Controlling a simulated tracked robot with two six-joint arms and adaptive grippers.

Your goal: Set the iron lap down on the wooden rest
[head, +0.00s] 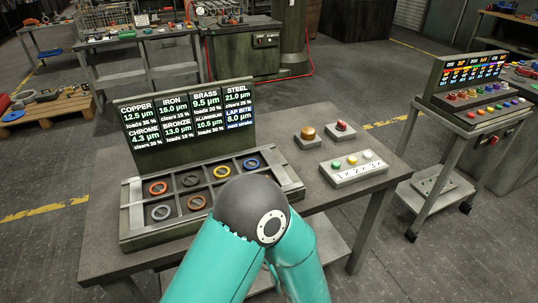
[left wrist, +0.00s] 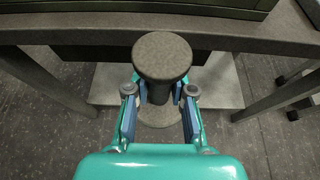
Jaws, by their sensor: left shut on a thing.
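The iron lap (left wrist: 162,56) is a dark grey spool with a round, flat top, a narrower neck and a wider disc below. It shows in the left wrist view. My left gripper (left wrist: 160,92) is shut on its neck, one finger on each side. The lap is held in front of the table edge, above the floor and a lower shelf. In the head view my arm hides the lap and the gripper. I cannot make out the wooden rest in either view. My right gripper is not in view.
The table (head: 330,202) carries a divided tray (head: 131,217) of coloured rings, a sign board (head: 190,146), a box with coloured buttons (head: 353,173) and two small button boxes. A trolley (head: 470,125) stands at the right.

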